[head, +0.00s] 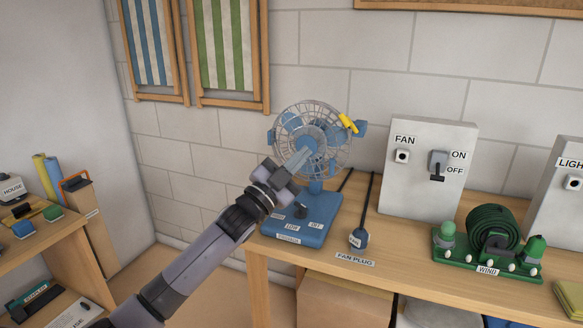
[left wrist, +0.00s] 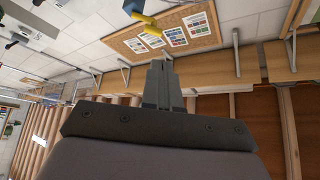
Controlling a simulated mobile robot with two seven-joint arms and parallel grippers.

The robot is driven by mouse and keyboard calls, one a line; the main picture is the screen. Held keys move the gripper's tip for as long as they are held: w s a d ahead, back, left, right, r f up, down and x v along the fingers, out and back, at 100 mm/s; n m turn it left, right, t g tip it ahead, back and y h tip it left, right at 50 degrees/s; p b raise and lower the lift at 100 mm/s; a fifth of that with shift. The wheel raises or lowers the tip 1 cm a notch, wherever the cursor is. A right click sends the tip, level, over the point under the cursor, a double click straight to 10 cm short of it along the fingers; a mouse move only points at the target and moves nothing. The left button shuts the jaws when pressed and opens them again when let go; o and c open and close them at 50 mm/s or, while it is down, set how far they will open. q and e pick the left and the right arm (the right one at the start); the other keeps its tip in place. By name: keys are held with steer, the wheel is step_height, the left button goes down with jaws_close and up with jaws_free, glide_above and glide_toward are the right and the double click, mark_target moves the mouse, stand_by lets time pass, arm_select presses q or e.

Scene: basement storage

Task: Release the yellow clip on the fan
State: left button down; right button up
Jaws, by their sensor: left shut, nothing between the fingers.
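The blue fan (head: 318,190) stands on the wooden table with a round wire cage. The yellow clip (head: 347,123) sits at the upper right rim of the cage, beside a blue part. In the left wrist view a yellow piece, which looks like the clip (left wrist: 147,24), shows at the top, beyond the fingertips and apart from them. My left gripper (head: 318,158) is shut and empty in front of the fan's cage, below and left of the clip. In the left wrist view its fingers (left wrist: 161,68) are together. My right gripper is in neither view.
Right of the fan are the fan plug (head: 359,238), a white FAN switch panel (head: 425,185) and a green coiled hose set (head: 490,235). A shelf (head: 65,245) with small items stands at left. Folded striped chairs (head: 225,50) hang on the wall.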

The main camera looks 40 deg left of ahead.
arm_select(q)
steer(key=shift+v, duration=1.15)
steer(key=shift+a, duration=0.1)
